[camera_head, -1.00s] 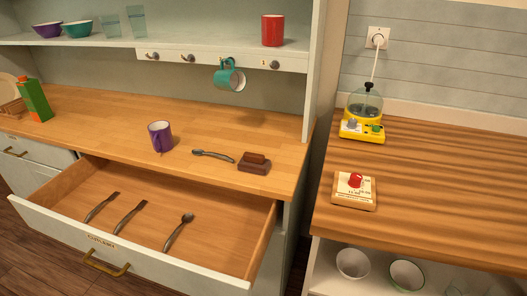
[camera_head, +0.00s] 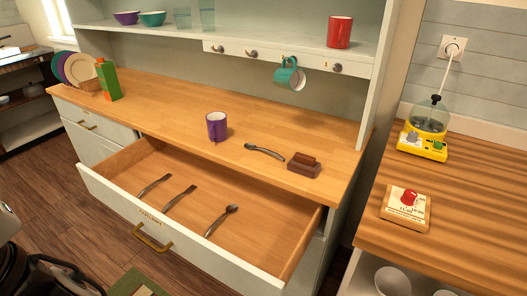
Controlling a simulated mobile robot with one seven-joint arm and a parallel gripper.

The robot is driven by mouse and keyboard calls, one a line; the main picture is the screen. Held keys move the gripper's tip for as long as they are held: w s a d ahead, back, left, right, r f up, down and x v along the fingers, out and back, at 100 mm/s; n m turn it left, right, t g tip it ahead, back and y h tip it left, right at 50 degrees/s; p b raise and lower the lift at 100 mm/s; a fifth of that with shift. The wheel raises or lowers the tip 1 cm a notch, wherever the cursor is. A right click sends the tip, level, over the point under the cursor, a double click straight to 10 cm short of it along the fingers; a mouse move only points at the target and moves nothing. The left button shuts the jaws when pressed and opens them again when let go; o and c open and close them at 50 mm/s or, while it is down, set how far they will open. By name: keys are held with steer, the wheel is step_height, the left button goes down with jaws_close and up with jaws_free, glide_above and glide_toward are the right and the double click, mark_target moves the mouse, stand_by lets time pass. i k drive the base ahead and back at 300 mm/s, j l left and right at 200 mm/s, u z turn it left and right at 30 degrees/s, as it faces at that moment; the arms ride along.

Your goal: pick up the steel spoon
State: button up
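A grey metal spoon (camera_head: 222,220) lies in the open drawer (camera_head: 115,196), right of two other pieces of flat cutlery (camera_head: 167,192). Its bowl points to the back right. A second grey, spoon-like utensil (camera_head: 264,151) lies on the wooden counter above the drawer, between the purple mug (camera_head: 217,126) and a brown block (camera_head: 304,166). Both look metallic; I cannot tell from the picture which one is steel. My gripper is not in view.
The drawer juts out over the floor. A green carton (camera_head: 108,79) and plates stand at the counter's left end. Teal (camera_head: 290,75) mugs hang under the shelf. Dark equipment (camera_head: 25,270) shows lower left.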

mark_target(251, 147)
steer(key=i+l+u, duration=0.4)
steer(key=i, duration=0.3)
steer(key=i+l+u, duration=0.1)
steer(key=i, duration=0.3)
